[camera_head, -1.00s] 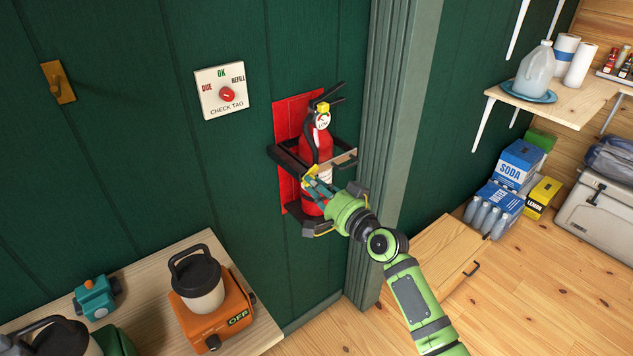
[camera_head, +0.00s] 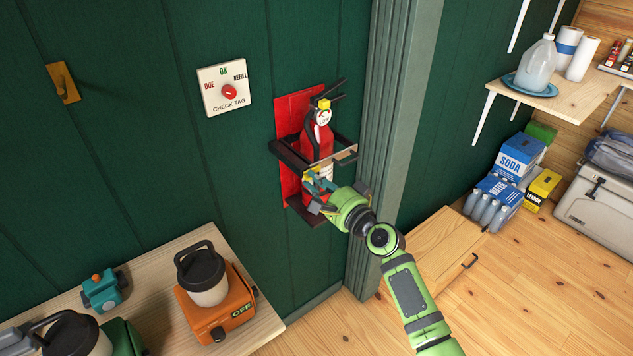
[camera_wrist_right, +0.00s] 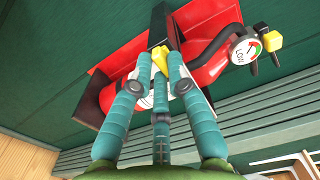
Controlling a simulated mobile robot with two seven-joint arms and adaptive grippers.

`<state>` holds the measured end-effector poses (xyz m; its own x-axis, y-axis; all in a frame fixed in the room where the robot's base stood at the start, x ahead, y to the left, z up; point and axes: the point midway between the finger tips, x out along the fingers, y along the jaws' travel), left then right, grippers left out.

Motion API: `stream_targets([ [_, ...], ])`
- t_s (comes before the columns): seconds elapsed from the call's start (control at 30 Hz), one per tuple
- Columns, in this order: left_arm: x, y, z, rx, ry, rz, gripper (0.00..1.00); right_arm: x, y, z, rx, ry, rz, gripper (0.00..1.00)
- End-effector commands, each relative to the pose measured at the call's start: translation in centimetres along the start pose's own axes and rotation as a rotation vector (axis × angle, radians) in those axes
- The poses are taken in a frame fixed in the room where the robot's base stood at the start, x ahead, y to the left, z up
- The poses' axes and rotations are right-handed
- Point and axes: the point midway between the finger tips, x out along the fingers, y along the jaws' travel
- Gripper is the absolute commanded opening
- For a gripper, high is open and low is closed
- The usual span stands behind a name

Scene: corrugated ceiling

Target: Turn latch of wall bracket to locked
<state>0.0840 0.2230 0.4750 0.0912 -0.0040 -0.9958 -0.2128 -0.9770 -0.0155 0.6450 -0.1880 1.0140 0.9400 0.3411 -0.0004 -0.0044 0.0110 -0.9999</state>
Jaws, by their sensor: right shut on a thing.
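The wall bracket (camera_head: 287,155) is a dark frame on a red backing plate, around a red fire extinguisher (camera_head: 323,141). A pale strap bar (camera_head: 335,158) crosses the extinguisher's front. The small yellow latch (camera_wrist_right: 160,60) shows between my fingertips in the right wrist view. My right gripper (camera_head: 317,184) reaches the bracket's front from the lower right and is shut on the latch. The fingers cover part of the latch, and I cannot tell its exact angle. The extinguisher stands upright; its gauge (camera_wrist_right: 248,50) shows in the wrist view. My left gripper is not in view.
A check-tag dial (camera_head: 229,92) and a brass hook (camera_head: 63,83) are on the green wall. A workbench (camera_head: 180,255) with an orange device (camera_head: 236,305) is at the lower left. The door trim (camera_head: 395,130) stands close right of the bracket.

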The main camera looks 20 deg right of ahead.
Motion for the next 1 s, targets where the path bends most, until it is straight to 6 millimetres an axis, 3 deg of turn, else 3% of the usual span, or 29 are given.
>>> stream_targets([
  [0.33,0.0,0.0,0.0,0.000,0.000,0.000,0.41,0.0,0.1,0.1,0.007,-0.001,0.001,0.00],
  [0.37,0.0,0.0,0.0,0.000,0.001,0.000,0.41,0.0,0.1,0.1,0.007,-0.001,0.001,0.25],
  [0.4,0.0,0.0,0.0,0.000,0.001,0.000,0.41,0.0,0.1,0.1,0.007,-0.001,0.001,0.41],
  [0.77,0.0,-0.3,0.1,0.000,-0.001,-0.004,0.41,-0.1,0.0,0.0,0.004,0.000,0.000,0.41],
  [1.0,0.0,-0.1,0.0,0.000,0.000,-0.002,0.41,-3.4,0.2,0.0,0.002,0.000,0.002,0.41],
])
